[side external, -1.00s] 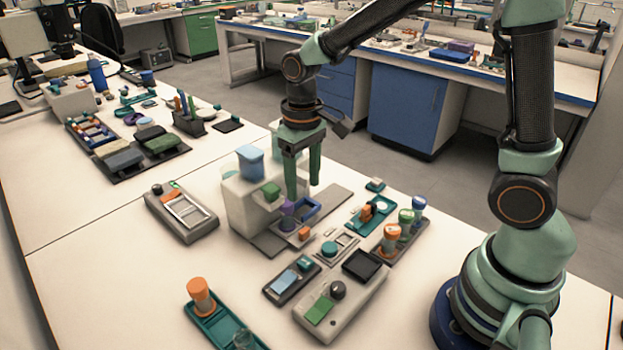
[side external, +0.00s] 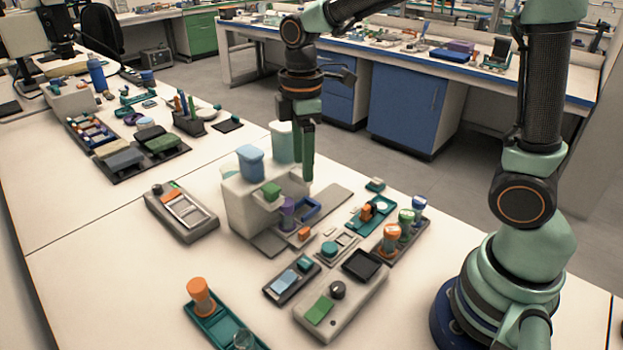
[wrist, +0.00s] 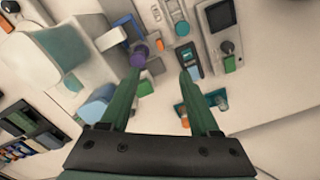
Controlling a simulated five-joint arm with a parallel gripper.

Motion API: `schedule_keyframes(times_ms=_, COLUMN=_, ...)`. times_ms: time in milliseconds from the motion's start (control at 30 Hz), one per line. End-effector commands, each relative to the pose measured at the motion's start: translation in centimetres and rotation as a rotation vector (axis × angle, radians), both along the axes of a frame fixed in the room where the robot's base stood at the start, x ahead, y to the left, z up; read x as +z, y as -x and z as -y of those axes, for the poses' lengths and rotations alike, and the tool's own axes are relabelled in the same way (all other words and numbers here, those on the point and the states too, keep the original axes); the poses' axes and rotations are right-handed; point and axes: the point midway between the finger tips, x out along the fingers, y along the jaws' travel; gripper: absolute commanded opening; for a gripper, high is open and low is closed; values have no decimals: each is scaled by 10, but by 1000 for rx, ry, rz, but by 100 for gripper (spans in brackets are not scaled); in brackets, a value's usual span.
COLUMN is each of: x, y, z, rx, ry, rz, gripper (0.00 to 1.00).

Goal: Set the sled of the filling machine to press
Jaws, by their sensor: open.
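The filling machine is a pale box (side external: 240,208) with a light blue hopper (side external: 250,165), a pale green canister (side external: 283,143) and a green block (side external: 271,191). A purple part (side external: 287,208) stands at its front beside a blue open frame (side external: 309,208), which may be the sled; its setting is not legible. In the wrist view, the purple part (wrist: 138,55) and green block (wrist: 145,87) show near the left finger. My gripper (side external: 307,182) is open and empty, above the machine's far right side. Its fingers spread apart in the wrist view (wrist: 162,78).
An orange block (side external: 304,233) lies in front of the machine. A rack with capped vials (side external: 402,238), a teal tray (side external: 371,214) and a grey device with a black knob (side external: 340,305) stand to the right and front.

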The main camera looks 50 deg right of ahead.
Motion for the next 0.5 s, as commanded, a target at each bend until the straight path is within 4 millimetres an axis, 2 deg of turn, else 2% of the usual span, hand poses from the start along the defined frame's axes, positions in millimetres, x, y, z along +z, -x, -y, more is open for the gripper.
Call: schedule_keyframes(times_ms=500, x=0, y=0, z=0, rx=1237, ry=0, rz=0, gripper=62)
